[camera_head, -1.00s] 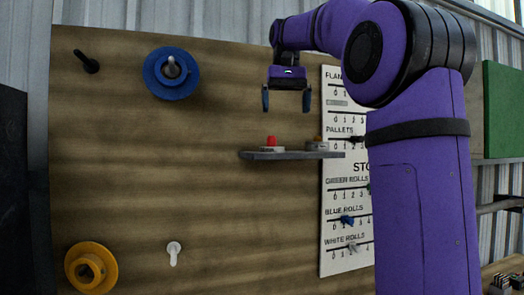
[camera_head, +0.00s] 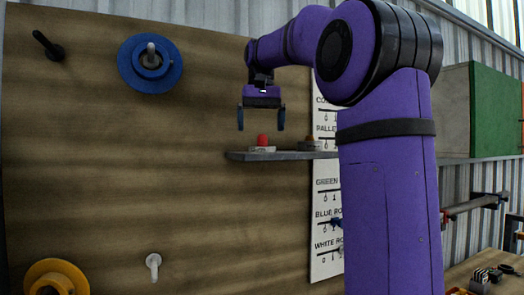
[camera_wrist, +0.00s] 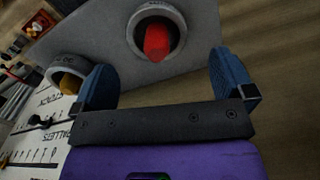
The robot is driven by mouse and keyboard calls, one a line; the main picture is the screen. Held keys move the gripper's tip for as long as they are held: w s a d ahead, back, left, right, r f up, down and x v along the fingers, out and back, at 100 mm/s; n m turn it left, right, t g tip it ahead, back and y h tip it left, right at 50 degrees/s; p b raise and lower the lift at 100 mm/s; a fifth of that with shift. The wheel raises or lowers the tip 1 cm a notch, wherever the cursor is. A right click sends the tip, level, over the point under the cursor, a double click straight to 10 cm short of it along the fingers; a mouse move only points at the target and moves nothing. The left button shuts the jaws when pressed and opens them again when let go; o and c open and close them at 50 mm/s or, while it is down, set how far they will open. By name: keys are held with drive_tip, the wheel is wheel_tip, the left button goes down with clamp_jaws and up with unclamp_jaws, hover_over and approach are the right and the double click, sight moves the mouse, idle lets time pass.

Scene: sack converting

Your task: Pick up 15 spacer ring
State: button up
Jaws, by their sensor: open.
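A grey shelf (camera_head: 235,156) juts from the wooden board and carries two small pale rings. The left ring (camera_head: 262,150) has a red piece standing in its hole; it also shows in the wrist view (camera_wrist: 178,17). The right ring (camera_head: 311,147) has an orange-yellow piece; it also shows in the wrist view (camera_wrist: 60,63). I cannot read any number on either ring. My gripper (camera_head: 261,123) is open and empty, fingers down, just above the red-centred ring. In the wrist view that ring lies beyond the gap between my blue fingers (camera_wrist: 160,72).
A blue flanged ring (camera_head: 132,72) hangs on a peg at upper left. A yellow one (camera_head: 42,284) is at lower left. A bare black peg (camera_head: 47,44) and a white peg (camera_head: 153,265) stick out. A white tally board (camera_head: 323,262) stands behind my arm.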

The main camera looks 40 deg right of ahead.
sight(262, 141)
drive_tip(key=shift+s+f, duration=0.15)
drive_tip(key=shift+f, duration=1.2)
drive_tip(key=shift+s+f, duration=0.1)
drive_tip(key=shift+f, duration=1.2)
drive_tip(key=c, duration=1)
drive_tip(key=shift+r, duration=0.15)
